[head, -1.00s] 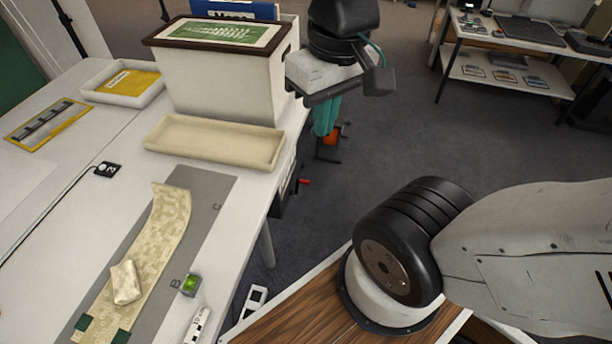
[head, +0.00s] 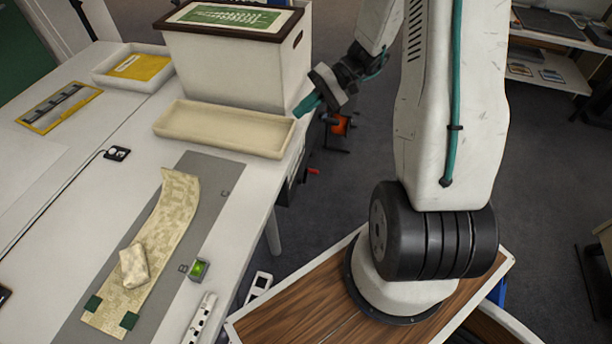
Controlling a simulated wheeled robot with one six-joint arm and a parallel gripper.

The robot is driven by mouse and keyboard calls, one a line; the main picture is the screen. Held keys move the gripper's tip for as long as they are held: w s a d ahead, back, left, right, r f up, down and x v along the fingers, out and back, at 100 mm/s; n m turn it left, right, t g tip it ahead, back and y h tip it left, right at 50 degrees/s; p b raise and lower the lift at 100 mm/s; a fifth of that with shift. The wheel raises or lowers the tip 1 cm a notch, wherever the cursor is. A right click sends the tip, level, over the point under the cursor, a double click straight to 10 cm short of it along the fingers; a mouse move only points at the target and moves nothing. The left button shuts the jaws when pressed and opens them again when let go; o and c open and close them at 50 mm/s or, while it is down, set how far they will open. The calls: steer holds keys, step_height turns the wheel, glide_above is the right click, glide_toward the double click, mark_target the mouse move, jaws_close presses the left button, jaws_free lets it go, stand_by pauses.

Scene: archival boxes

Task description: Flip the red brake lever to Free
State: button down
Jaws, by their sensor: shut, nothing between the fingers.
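A small red piece (head: 314,171), probably the brake lever, sticks out from the dark fitting under the table's right edge. It is too small to tell its position, and no Free marking is readable. My gripper (head: 301,109) has teal fingers pointing down and left, by the right end of the cream tray and the lower corner of the white box. The fingers are shut and empty. They appear above the red piece in the picture, apart from it. I cannot tell whether they touch the box or tray.
The white lidded box (head: 230,75) and long cream tray (head: 222,130) stand near the table's right edge. A patterned strip (head: 170,225) lies on a grey mat with a green-lit cube (head: 199,268) nearby. An orange-red object (head: 340,125) shows beyond the table. Dark floor lies open at right.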

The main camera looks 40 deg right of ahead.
steer(key=s+d+f+m+t+h, duration=0.1)
steer(key=d+f+m+t, duration=0.45)
steer(key=f, duration=0.95)
steer(key=s+d+f+m+t+h, duration=0.15)
steer(key=d+f+t, duration=0.55)
steer(key=f, duration=0.8)
steer(key=shift+m+g, duration=0.3)
steer(key=shift+g, duration=0.45)
steer(key=x, duration=0.8)
steer(key=shift+w+d, duration=0.15)
steer(key=shift+w+a, duration=0.15)
steer(key=shift+a, duration=0.1)
steer(key=shift+s+a, duration=0.75)
steer(key=shift+a, duration=0.2)
steer(key=shift+s+a, duration=0.8)
steer(key=shift+a, duration=0.2)
steer(key=s+d, duration=0.4)
steer(key=d, duration=0.2)
steer(key=shift+s, duration=0.1)
